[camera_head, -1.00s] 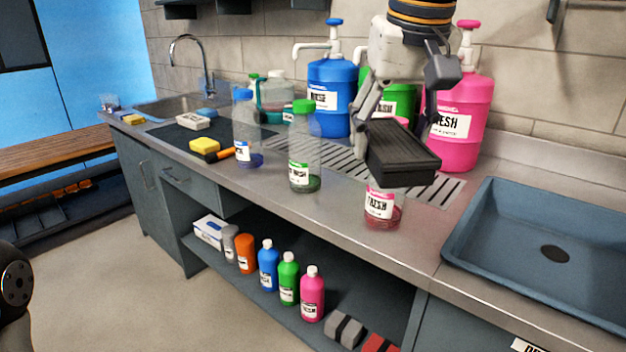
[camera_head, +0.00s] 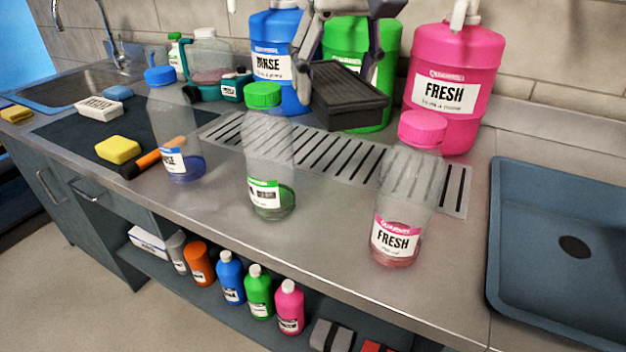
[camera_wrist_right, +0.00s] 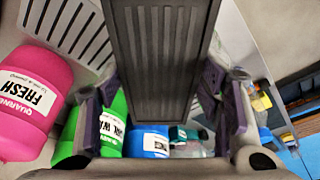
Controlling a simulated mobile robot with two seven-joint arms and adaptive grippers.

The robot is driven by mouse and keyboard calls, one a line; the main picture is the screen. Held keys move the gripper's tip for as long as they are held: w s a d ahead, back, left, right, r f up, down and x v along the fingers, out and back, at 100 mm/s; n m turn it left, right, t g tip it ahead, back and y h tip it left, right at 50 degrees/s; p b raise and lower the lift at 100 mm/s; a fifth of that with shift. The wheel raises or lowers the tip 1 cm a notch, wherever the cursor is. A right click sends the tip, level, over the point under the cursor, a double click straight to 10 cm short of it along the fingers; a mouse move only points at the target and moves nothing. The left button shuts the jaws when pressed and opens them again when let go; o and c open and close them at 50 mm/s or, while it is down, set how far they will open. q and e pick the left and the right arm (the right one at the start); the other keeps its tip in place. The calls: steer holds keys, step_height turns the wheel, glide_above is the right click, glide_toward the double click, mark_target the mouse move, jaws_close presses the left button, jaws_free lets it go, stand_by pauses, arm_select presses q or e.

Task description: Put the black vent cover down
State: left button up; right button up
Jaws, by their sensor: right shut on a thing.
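The black vent cover (camera_head: 345,97) is a dark ribbed rectangular piece, held tilted above the drain grate (camera_head: 300,150) in the head view, in front of the green jug (camera_head: 362,42). My right gripper (camera_head: 340,50) is shut on it, coming down from the top of the picture. In the right wrist view the cover (camera_wrist_right: 158,55) fills the middle, with the purple-grey fingers (camera_wrist_right: 165,105) on both sides of it. The cover looks clear of the counter, though its exact height is hard to tell. My left gripper is not in view.
Bottles with a blue cap (camera_head: 172,125), green cap (camera_head: 268,150) and pink cap (camera_head: 408,195) stand along the front. The blue jug (camera_head: 272,50) and pink jug (camera_head: 455,75) stand behind. A blue sink (camera_head: 560,285) is at right. Bare counter lies between the bottles.

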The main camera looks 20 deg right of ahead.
step_height(320, 180, down, 21)
steer(key=shift+w+r, duration=0.1)
steer(key=shift+w, duration=0.05)
stand_by(0.4)
steer(key=o, duration=1.5)
